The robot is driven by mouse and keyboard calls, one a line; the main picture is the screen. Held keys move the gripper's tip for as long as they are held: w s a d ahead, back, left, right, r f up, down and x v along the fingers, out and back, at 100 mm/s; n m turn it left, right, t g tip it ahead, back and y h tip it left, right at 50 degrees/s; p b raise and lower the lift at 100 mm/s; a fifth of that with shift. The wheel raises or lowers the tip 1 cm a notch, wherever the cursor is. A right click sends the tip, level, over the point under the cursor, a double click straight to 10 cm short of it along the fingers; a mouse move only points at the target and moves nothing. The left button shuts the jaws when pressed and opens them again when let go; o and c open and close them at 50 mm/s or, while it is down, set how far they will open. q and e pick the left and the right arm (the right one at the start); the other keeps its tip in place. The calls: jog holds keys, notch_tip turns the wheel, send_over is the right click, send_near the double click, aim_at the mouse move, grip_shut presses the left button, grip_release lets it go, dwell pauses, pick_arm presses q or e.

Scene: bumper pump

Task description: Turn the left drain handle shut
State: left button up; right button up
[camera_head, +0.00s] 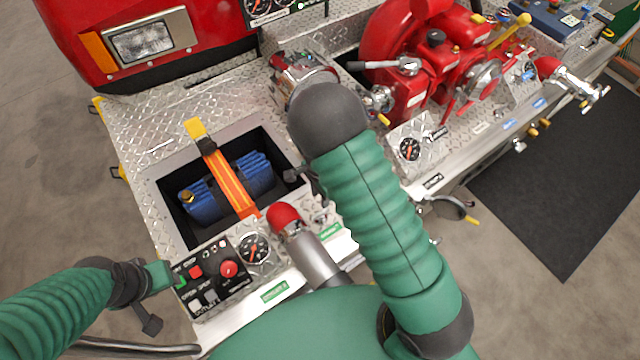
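My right arm (375,215) comes up from the bottom across the middle and ends in a black rounded joint (327,120). It hides part of the bumper's front edge. My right gripper's fingers cannot be made out clearly. A yellow-tipped handle (472,220) shows at the front edge just right of this arm, beside a dark rounded piece (449,207); it may be the left drain handle. I cannot tell whether my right gripper touches it.
The diamond-plate bumper (145,135) carries a well with a blue hose (230,190) under an orange strap (228,178). A control panel (212,275) and a red-tipped nozzle (285,215) are in front. A red pump (420,60) stands behind. A dark mat (570,190) lies on the right floor.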

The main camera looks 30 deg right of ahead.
notch_tip(320, 180, up, 7)
dwell(0.5)
